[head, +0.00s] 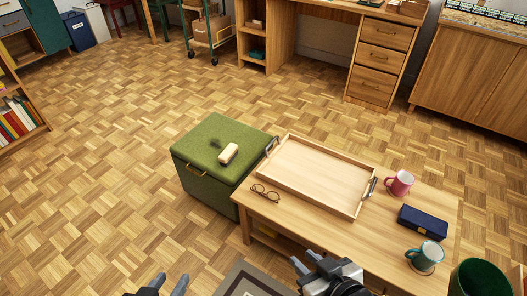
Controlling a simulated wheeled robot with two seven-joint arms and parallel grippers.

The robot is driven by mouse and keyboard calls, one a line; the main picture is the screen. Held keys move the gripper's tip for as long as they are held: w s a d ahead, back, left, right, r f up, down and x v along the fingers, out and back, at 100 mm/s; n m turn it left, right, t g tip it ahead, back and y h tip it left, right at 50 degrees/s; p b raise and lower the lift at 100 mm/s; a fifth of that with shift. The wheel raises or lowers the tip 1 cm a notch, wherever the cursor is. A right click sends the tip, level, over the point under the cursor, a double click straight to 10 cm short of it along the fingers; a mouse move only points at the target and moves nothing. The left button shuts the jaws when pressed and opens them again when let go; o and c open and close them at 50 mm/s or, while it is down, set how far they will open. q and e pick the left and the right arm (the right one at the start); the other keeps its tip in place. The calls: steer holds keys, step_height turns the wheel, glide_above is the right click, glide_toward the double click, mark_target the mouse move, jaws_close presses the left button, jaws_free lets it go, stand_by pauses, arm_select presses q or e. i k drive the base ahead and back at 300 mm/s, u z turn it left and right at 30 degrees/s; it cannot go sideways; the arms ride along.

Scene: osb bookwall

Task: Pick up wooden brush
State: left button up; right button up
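A pale, block-shaped object that looks like the wooden brush (228,153) lies on top of the green storage ottoman (205,140). A small dark patch shows on the ottoman beside it; I cannot tell whether this is a mark or a shadow. My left gripper (169,282) is at the bottom edge, well below the ottoman in the picture, with its fingers apart and nothing between them. My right gripper (305,263) is at the front edge of the coffee table, far from the brush. Its finger gap is unclear, and I see nothing held.
The wooden coffee table (225,193) stands right of the ottoman. It carries a tray (315,176), glasses (265,192), a pink mug (399,184), a dark blue box (422,222) and a teal mug (425,256). A green bin (482,278) stands at right. The parquet left of the ottoman is clear.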

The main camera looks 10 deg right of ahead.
mark_target(229, 153)
steer(key=u, duration=5.45)
steer(key=k, duration=0.7)
steer(key=z, duration=0.45)
